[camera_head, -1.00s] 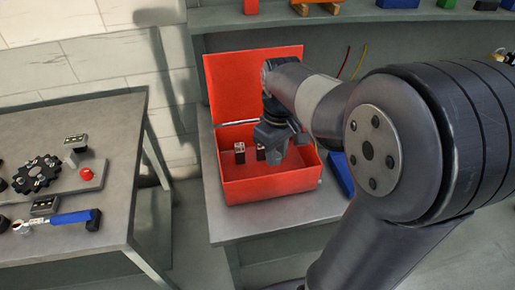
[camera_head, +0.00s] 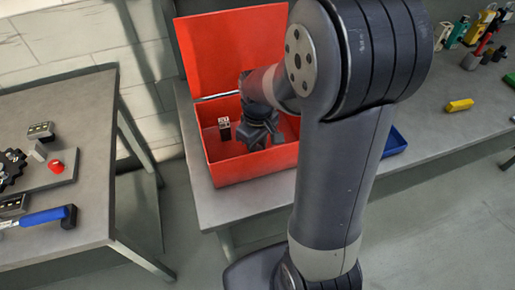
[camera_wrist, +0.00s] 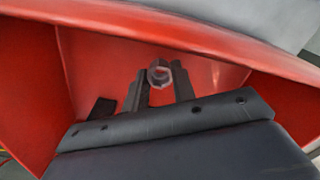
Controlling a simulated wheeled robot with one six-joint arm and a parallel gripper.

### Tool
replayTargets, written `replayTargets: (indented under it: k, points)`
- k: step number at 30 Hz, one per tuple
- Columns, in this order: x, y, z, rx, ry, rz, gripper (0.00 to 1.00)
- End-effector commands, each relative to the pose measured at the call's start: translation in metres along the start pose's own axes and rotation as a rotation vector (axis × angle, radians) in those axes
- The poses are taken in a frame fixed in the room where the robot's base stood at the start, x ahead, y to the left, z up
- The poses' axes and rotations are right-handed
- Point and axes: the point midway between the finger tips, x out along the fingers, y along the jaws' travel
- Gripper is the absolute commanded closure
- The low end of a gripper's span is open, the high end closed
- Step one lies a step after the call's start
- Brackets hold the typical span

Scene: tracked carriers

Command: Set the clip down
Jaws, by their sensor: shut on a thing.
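My gripper (camera_head: 257,139) is inside the open red box (camera_head: 235,172), pointing down. In the wrist view my gripper (camera_wrist: 160,88) has its two dark fingers shut on a small grey ring-shaped thing, which looks like the clip (camera_wrist: 159,71). The clip is held at the fingertips against the red inside of the box. I cannot tell whether it touches the floor of the box. The clip is hidden behind my gripper in the head view. A small black block with a silver top (camera_head: 224,129) stands upright in the box, left of my gripper.
The box's raised lid (camera_head: 225,55) stands behind my gripper. A blue tray (camera_head: 395,143) lies right of the box, partly behind my arm. A yellow block (camera_head: 460,105) lies farther right on the bench. A separate table at left holds a blue-handled tool (camera_head: 40,217).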

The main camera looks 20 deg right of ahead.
Motion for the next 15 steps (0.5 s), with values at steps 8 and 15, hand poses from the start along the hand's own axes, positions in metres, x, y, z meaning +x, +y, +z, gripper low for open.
replayTargets:
  k: [8,15]
  points:
    - [0.018,0.0,0.0,0.0,0.0,0.0,0.97]
    - [0.022,0.0,0.0,0.0,0.0,0.0,0.97]
